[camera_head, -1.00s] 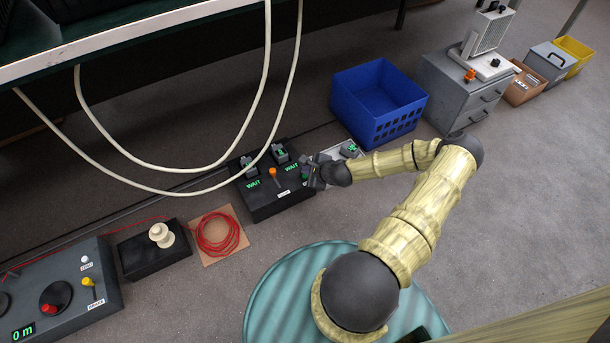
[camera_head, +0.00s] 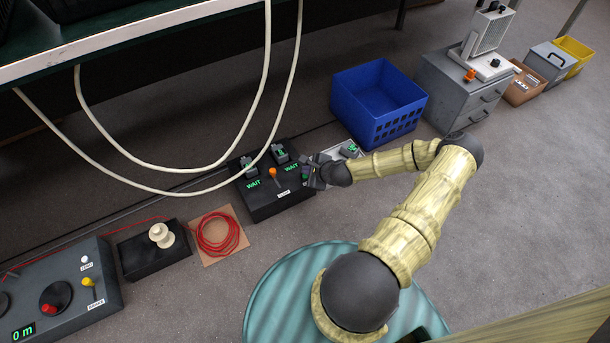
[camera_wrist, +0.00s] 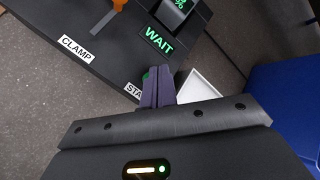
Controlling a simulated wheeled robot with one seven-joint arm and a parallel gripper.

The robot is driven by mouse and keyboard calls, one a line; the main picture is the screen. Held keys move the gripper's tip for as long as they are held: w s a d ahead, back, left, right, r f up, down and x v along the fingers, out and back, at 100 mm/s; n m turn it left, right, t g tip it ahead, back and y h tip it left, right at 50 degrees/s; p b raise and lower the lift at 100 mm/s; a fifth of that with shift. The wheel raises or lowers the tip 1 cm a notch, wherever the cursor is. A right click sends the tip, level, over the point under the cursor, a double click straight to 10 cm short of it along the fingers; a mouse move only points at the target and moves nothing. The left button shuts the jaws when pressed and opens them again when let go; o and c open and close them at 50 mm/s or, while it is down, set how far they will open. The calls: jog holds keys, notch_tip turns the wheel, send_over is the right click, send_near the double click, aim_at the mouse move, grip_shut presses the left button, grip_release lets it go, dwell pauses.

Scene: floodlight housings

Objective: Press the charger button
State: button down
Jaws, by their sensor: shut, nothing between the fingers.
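The charger (camera_head: 262,206) is a dark box on the floor. It has green WAIT displays, an orange lever (camera_head: 273,173) and two grey packs on top. In the wrist view, the lever (camera_wrist: 119,4) stands by a CLAMP label, and one display (camera_wrist: 156,40) reads WAIT. A green button (camera_wrist: 146,75) shows only in part beside a label reading "STA"; my fingers hide the rest. My gripper (camera_head: 308,170) is at the charger's right end, shut and empty. In the wrist view, its fingertips (camera_wrist: 157,70) are right at the button; I cannot tell whether they touch.
A white tray (camera_wrist: 197,87) lies just beyond my fingers. A blue crate (camera_head: 375,105) stands to the right of the charger. Pale cables (camera_head: 180,168) hang in front of it. A red cord coil (camera_head: 218,235) lies to its left. Floor toward my base is clear.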

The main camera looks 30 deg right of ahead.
jog(key=shift+f, duration=0.1)
dwell(0.4)
jog(key=shift+f, duration=0.3)
jog(key=shift+f, duration=0.4)
dwell(0.9)
jog(key=shift+r+p, duration=0.8)
jog(key=shift+r, duration=0.05)
notch_tip(320, 180, up, 5)
jog(key=p, duration=0.4)
jog(key=shift+p, duration=0.4)
dwell(0.4)
